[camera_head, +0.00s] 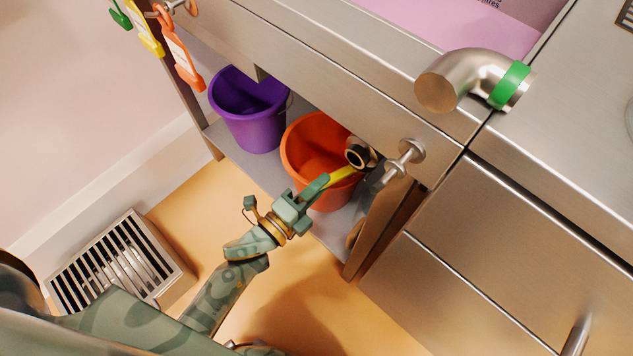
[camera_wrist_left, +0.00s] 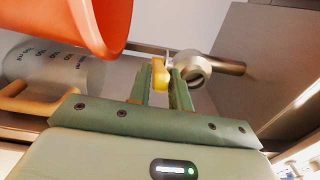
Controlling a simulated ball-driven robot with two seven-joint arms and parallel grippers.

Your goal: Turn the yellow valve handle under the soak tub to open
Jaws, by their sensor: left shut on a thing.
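The yellow valve handle (camera_head: 342,175) sticks out from a steel valve (camera_head: 359,154) under the steel soak tub (camera_head: 330,70). My left gripper (camera_head: 322,188) reaches in from the front left and is shut on the handle's outer part. In the left wrist view the end of the yellow handle (camera_wrist_left: 159,75) shows between the green fingertips (camera_wrist_left: 166,82), with the round steel valve (camera_wrist_left: 194,68) just right of them. The fingers hide part of the handle. My right gripper is not in view.
An orange bucket (camera_head: 306,145) stands close behind and left of the handle, with a purple bucket (camera_head: 245,112) further left on the shelf. A floor grate (camera_head: 115,258) lies at the left.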

